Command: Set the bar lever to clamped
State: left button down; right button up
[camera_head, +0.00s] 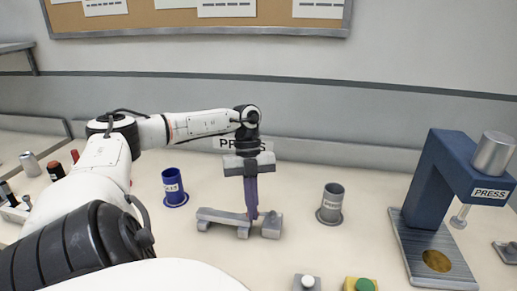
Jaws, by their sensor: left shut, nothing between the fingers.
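The grey bar clamp (222,217) lies on the bench in the middle of the head view. A purple upright part (252,196), which looks like the lever, stands over the right half of the clamp. My left gripper (250,182) points straight down above the clamp, right at the purple part. It is shut with nothing between its fingers. Its fingertips overlap the purple part, so I cannot tell whether they touch it. My right gripper is not in view.
A blue cup (174,188) stands left of the clamp and a grey cup (330,203) right of it. A blue press (436,200) stands at the right. A white button (307,282) and a green button (364,285) are at the front edge. Small cylinders sit far left.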

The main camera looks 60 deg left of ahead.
pick_arm(q)
jog(key=shift+w+a, duration=0.1)
jog(key=shift+a, duration=0.25)
dwell(0.5)
notch_tip(320, 180, up, 10)
jog(key=p, duration=0.2)
jog(key=shift+d, duration=0.25)
jog(key=shift+r, duration=0.1)
dwell(0.6)
